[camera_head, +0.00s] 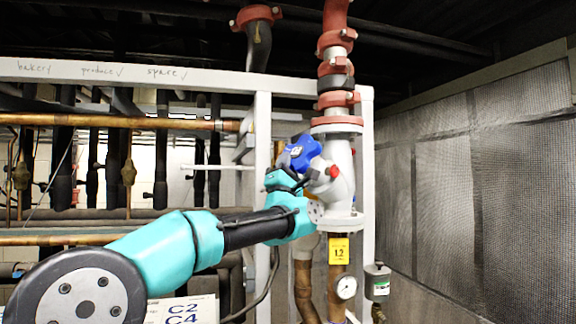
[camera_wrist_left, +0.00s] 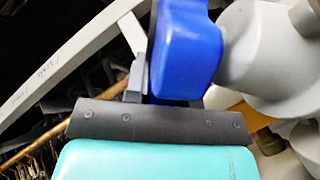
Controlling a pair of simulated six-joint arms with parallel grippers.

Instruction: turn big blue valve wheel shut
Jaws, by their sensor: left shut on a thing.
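The big blue valve wheel (camera_head: 304,152) sits on the grey valve body (camera_head: 340,185) at the upright pipe. It fills the top middle of the left wrist view (camera_wrist_left: 188,45). The other finger is hidden behind the wheel. The arm hides part of the valve's lower left side in the head view. My right gripper is not in view.
A pale frame post (camera_head: 263,135) stands just left of the valve. A yellow L2 tag (camera_head: 339,251) and a round gauge (camera_head: 346,287) are below it. Red-banded pipe (camera_head: 336,68) rises above. A mesh-covered wall (camera_head: 480,180) is at right, with free room before it.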

